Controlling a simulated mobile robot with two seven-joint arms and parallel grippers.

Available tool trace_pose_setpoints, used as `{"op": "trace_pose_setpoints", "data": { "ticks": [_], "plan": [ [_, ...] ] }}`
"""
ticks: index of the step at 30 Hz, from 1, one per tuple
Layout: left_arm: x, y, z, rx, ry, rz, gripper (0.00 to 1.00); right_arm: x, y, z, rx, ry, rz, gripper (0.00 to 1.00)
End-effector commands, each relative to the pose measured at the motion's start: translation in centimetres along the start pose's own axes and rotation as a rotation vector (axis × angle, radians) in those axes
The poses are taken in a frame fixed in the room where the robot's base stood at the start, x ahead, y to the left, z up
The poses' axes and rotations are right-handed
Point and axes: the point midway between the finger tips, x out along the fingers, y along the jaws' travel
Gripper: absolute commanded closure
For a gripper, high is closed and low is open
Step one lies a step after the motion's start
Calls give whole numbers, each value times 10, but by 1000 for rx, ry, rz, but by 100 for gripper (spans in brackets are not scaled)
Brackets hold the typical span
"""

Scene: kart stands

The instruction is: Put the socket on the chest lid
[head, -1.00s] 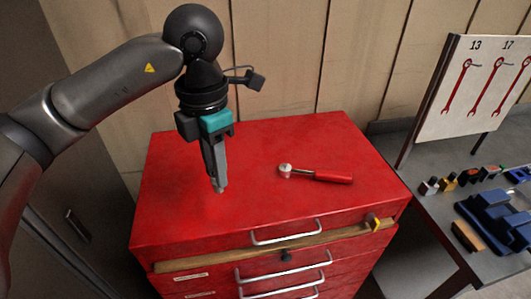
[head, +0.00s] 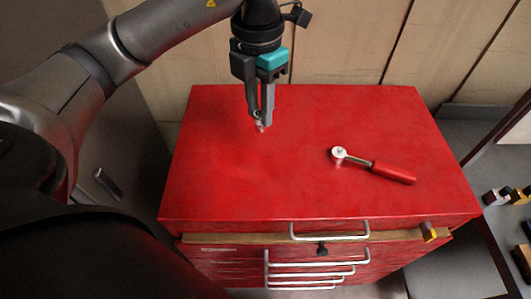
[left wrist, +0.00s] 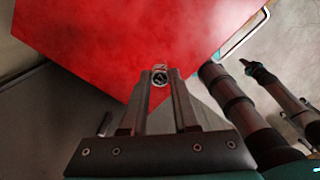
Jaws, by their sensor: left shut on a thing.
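The small metal socket (head: 261,128) is between the fingertips of my left gripper (head: 262,119). The gripper is shut on it and points down over the back left part of the red chest lid (head: 250,180). In the left wrist view, the socket's round open end (left wrist: 159,78) shows between the fingertips, with the red lid (left wrist: 110,40) behind it. I cannot tell whether the socket touches the lid. My right gripper is not in view.
A ratchet with a red handle (head: 393,172) lies on the lid to the right of the gripper. The lid's front and left areas are clear. A wooden wall (head: 340,40) stands behind. A grey bench with small tools (head: 497,196) is at the right.

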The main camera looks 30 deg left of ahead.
Motion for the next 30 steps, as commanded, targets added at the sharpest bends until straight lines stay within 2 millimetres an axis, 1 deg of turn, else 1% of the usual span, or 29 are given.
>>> {"op": "trace_pose_setpoints", "data": {
  "ticks": [1, 8, 12, 19, 24, 27, 30],
  "plan": [
    [13, -1, -1, 1, 5, -3, 100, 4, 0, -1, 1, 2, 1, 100],
    [58, -1, -1, 1, 5, -2, 100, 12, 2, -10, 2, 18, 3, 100],
    [83, 0, -1, 0, 4, 0, 100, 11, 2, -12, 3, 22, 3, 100],
    [104, 0, 0, 0, 2, 0, 100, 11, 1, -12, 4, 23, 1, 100],
    [130, 0, 0, -1, 3, -1, 100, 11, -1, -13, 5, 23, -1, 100],
    [138, 0, 0, 1, 0, 0, 100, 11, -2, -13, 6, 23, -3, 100],
    [140, 0, 0, 1, -2, 0, 100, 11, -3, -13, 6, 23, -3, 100]
  ]
}}
